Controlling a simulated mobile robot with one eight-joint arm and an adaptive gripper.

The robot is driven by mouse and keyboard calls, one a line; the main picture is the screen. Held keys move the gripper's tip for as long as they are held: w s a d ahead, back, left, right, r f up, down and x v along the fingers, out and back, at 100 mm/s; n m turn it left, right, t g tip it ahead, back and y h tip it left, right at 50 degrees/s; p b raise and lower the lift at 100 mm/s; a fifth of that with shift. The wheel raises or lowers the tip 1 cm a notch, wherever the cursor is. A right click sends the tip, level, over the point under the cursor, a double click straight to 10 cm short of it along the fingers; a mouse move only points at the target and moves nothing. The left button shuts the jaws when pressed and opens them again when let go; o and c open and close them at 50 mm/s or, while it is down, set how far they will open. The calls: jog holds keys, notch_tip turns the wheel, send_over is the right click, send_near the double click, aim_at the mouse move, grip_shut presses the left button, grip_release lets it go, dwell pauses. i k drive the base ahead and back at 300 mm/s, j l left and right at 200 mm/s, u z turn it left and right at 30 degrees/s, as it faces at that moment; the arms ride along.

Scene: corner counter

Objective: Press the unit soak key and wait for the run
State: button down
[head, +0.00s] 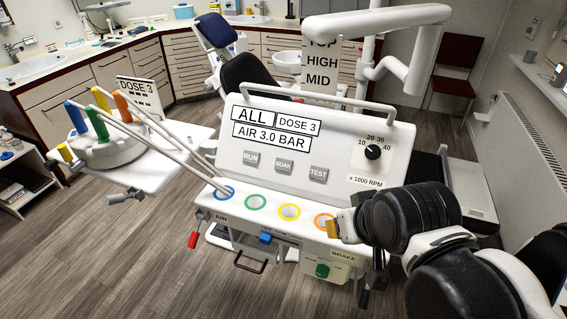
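The white unit panel (215,150) faces me, with grey RUN (251,159), SOAK (283,164) and TEST (318,172) keys in a row. The soak key is uncovered; I cannot tell whether it is pressed in. Above the keys, the display plates (270,130) read ALL, DOSE 3 and AIR 3.0 BAR. My arm comes in from the lower right. My gripper (345,226) is at the panel's lower right, beside the orange ring, below and right of the soak key and apart from it. Its fingers are mostly hidden, with a small yellow piece at its end.
Blue, green, yellow and orange rings (256,202) line the ledge. Thin rods slant from the left across to the ledge. A speed dial (373,152) is at the panel's right. A round holder (105,152) with coloured handles stands left. Space before the keys looks clear.

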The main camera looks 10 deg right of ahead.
aim_at(285, 165)
jog(key=k+j+z, duration=0.1)
jog(key=j+z, duration=0.25)
jog(key=k+j+z, duration=0.15)
jog(key=j+z, duration=0.15)
jog(key=k+j+z, duration=0.2)
jog(key=j+z, duration=0.15)
jog(key=j, duration=0.15)
